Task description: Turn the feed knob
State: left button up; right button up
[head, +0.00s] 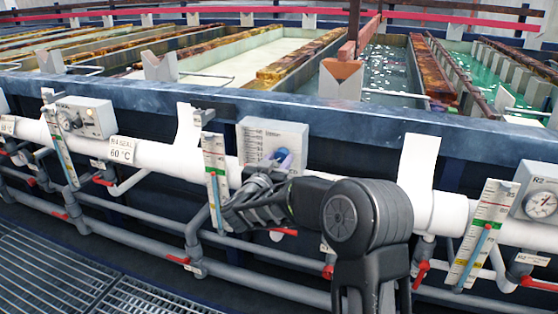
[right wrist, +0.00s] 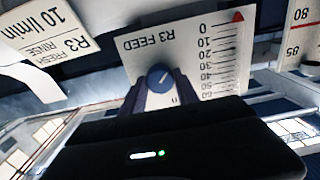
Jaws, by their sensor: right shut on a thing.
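The feed knob is a small round blue knob (right wrist: 160,78) on a pale panel (right wrist: 205,45) marked R3 FEED, which shows upside down in the right wrist view. The panel has a printed scale with a red triangle at its 0 end. In the head view the panel (head: 258,132) is fixed above the white pipe. My right gripper (right wrist: 160,88) is shut on the knob, with one finger on each side of it. In the head view my right gripper (head: 282,160) reaches the panel's lower part and hides most of the knob. My left gripper is not in view.
A white pipe (head: 165,155) with red-handled valves runs along the tank front. Flow gauges (head: 216,170) stand either side of the panel. A dial gauge (head: 540,204) is at far right. The tank's blue rim (head: 220,98) lies above. Floor grating (head: 60,270) is at lower left.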

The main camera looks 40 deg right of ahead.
grip_shut()
dwell(0.3)
jog(key=m+b, duration=0.3)
jog(key=m, duration=0.1)
jog(key=shift+f+m, duration=0.15)
jog(key=shift+m, duration=0.25)
jog(key=shift+m+b, duration=0.95)
jog(key=shift+m, duration=0.15)
jog(key=o, duration=0.6)
grip_release()
